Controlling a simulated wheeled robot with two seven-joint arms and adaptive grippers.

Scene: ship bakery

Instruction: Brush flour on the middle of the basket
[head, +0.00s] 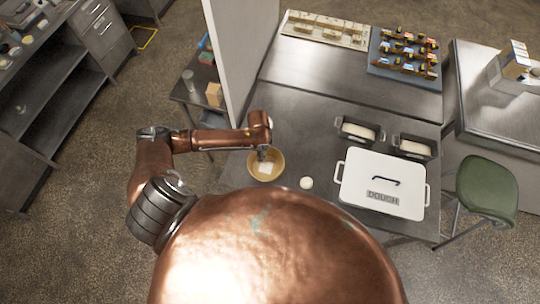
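My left gripper (263,152) is at the end of the copper arm that comes in from the left. It points down over a round tan basket or bowl (279,158) on the metal table. A small white patch (265,168) shows inside the basket, just below the gripper; I cannot tell whether it is flour, cloth or a brush's bristles. The fingers are small and dark, so I cannot tell whether they hold a brush. My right gripper is out of view.
A white lidded box marked DOUGH (355,178) stands right of the basket. A small white round thing (306,183) lies between them. Two dark tins (358,130) (412,147) stand behind the box. A tall pale panel (237,60) rises behind my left arm. A green stool (487,185) stands right.

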